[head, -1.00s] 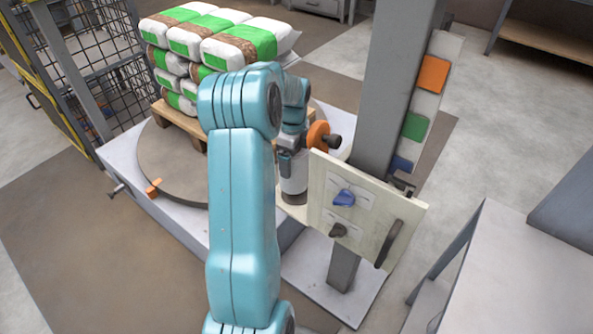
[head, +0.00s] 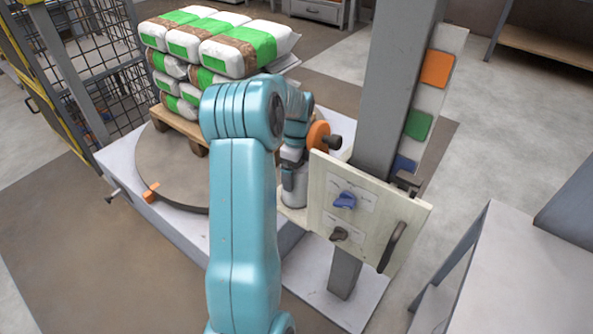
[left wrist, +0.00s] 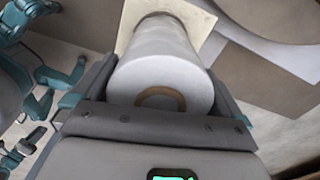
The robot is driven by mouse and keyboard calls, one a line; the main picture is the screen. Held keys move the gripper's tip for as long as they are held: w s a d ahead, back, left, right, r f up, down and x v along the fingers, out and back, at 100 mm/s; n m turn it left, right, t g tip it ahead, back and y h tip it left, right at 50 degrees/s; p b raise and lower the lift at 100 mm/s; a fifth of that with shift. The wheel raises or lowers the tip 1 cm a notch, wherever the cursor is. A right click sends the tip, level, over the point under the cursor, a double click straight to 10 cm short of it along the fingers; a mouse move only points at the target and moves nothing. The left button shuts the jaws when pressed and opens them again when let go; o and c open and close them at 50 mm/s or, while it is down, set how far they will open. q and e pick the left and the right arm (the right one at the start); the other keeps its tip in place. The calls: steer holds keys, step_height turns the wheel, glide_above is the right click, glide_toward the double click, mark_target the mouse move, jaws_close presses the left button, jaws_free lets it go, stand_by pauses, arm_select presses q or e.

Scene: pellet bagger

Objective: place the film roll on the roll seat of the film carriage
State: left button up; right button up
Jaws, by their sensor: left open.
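The film roll (left wrist: 160,62) is a white cylinder with a brown core, upright between the fingers of my left gripper (left wrist: 163,70) in the left wrist view. The fingers are open on either side of its near end. Its far end meets a cream plate (left wrist: 203,22) of the film carriage. In the head view the roll (head: 294,188) stands on the carriage plate (head: 296,215), below my left gripper (head: 292,160). My arm and a control panel partly hide this spot. The exact fit on the roll seat is hidden. My right gripper is out of view.
The cream control panel (head: 330,225) with a blue knob (head: 344,201) stands just right of the roll. Behind it rises a grey column (head: 386,90) with an orange handwheel (head: 318,136) beside it. A pallet of bags (head: 215,45) sits on the turntable (head: 165,175).

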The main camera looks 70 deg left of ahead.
arm_select(q)
step_height(320, 180, up, 12)
steer(key=p, duration=0.4)
steer(key=shift+f+p, duration=0.1)
steer(key=shift+p, duration=0.2)
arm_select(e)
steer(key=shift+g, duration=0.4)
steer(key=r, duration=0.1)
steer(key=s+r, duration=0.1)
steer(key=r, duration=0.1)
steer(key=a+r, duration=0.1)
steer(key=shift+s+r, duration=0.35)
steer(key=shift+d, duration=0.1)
